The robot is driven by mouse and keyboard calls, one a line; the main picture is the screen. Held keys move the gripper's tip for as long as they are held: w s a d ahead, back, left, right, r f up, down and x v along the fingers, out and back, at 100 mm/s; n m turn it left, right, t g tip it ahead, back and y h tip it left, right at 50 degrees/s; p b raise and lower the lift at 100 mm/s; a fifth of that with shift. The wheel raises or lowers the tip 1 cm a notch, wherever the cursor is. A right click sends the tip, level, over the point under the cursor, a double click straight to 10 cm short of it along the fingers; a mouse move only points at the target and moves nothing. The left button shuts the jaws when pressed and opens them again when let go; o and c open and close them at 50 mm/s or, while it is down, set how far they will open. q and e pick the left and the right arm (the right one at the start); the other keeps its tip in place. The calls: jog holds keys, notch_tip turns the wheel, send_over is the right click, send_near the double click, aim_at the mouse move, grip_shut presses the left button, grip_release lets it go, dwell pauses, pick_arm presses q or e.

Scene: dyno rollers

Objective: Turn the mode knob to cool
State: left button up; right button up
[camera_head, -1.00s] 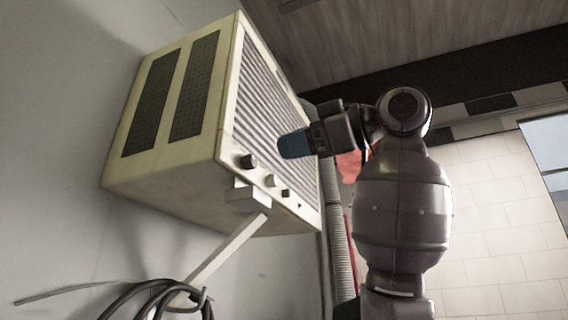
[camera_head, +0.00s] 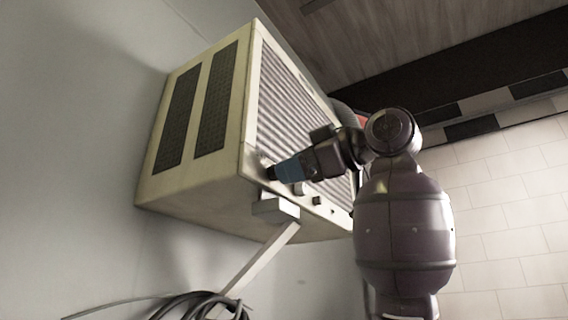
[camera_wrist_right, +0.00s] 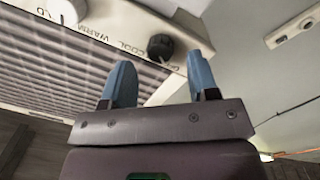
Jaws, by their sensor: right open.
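The cream air-conditioner (camera_head: 190,205) hangs on the wall with a row of knobs along its lower front edge. In the right wrist view, a dark round knob (camera_wrist_right: 160,46) lies just beyond my right gripper (camera_wrist_right: 160,68), roughly between its two blue fingers. The fingers are open and apart, with nothing held. The words COOL and WARM are printed beside this knob, towards a white knob (camera_wrist_right: 62,12) at upper left. In the head view, my right gripper (camera_head: 273,172) is at the leftmost knob and mostly hides it; contact cannot be told. My left gripper is not in view.
A slatted grille (camera_head: 283,115) covers the unit's front above the knobs. A small box (camera_head: 276,208) and a diagonal brace (camera_head: 258,258) sit below the unit. Coiled dark cable (camera_head: 205,305) hangs lower down. A tiled wall (camera_head: 500,200) stands at right.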

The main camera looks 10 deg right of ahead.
aim_at(271, 172)
jog(key=shift+x, duration=1.4)
jog(key=c, duration=0.9)
